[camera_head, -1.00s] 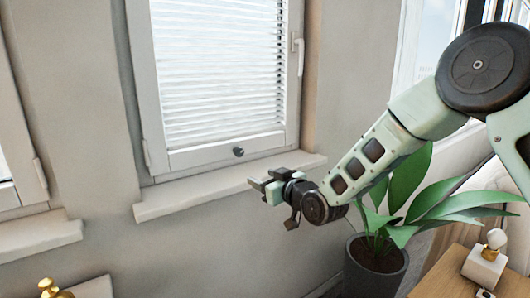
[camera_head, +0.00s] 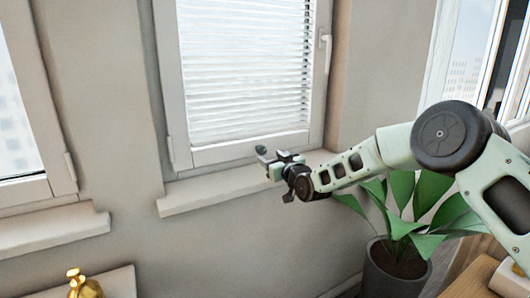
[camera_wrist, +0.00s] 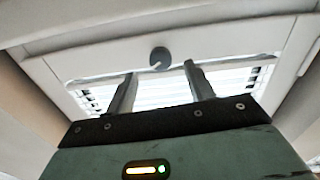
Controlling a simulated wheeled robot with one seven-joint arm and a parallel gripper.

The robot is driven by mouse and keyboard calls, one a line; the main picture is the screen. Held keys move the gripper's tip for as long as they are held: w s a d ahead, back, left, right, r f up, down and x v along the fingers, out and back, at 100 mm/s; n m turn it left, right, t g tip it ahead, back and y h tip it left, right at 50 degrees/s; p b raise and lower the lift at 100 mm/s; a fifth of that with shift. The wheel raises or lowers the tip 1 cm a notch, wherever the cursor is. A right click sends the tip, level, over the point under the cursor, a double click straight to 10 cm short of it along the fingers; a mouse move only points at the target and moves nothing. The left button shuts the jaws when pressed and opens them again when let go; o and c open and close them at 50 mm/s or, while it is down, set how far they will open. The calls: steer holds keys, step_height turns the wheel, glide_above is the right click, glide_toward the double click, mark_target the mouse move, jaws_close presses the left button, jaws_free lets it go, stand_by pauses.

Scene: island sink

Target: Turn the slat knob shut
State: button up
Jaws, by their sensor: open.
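The slat knob (camera_head: 261,149) is a small dark round knob on the bottom rail of the white window frame, below the slatted blind (camera_head: 245,75). In the wrist view the knob (camera_wrist: 160,57) is grey with a pale pointer mark, and it shows beyond and between my fingertips. My gripper (camera_head: 276,160) is open and empty, in front of the window just below and right of the knob in the head view. In the wrist view its two fingers (camera_wrist: 158,78) stand apart, and no contact with the knob shows. The blind's slats show light gaps.
A window sill (camera_head: 215,190) juts out below the window. A white window handle (camera_head: 326,50) is on the frame's right side. A potted plant (camera_head: 405,225) stands under my arm at right. A gold object (camera_head: 84,286) sits at the lower left.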

mark_target(263, 152)
steer(key=shift+p+x, duration=0.3)
steer(key=shift+x, duration=2.1)
steer(key=c, duration=1)
